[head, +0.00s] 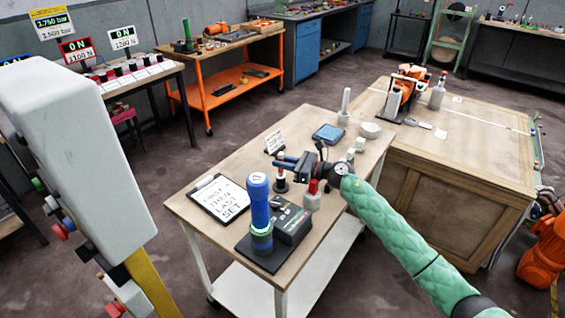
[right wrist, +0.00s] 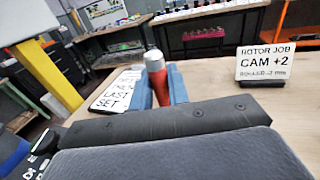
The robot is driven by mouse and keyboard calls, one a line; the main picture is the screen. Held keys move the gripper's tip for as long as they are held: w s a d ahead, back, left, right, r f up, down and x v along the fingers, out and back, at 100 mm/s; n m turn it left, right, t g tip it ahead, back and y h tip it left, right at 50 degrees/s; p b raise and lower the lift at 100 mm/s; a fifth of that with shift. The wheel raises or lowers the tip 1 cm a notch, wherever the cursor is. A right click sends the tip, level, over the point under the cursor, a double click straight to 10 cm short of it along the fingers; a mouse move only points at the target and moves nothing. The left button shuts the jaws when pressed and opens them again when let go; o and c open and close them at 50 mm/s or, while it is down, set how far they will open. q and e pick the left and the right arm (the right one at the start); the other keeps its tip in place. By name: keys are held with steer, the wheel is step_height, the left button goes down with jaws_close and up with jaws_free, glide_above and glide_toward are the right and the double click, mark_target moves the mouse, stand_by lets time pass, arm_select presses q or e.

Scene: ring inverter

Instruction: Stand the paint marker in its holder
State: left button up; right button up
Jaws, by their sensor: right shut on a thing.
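My right gripper (head: 279,161) is over the light wooden table, shut on a slim red marker with a pale grey tip. In the right wrist view the marker (right wrist: 156,75) stands roughly upright between the two blue-grey fingers (right wrist: 160,88). Its lower end is hidden behind the gripper body. A grey piece with a red top (head: 312,197) stands nearby. I cannot clearly identify the marker's holder. My left gripper is not in view.
A clipboard (head: 219,197) lies left of the gripper. A blue cylinder (head: 258,205) stands on a black base with a dark box (head: 291,222). A sign (right wrist: 265,63), a blue-topped device (head: 329,133) and a white upright rod (head: 345,103) stand farther back. A white machine (head: 75,150) fills the left.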

steer(key=shift+f+b, duration=0.2)
steer(key=shift+b, duration=0.1)
stand_by(0.4)
steer(key=o, duration=0.9)
steer(key=shift+c, duration=0.2)
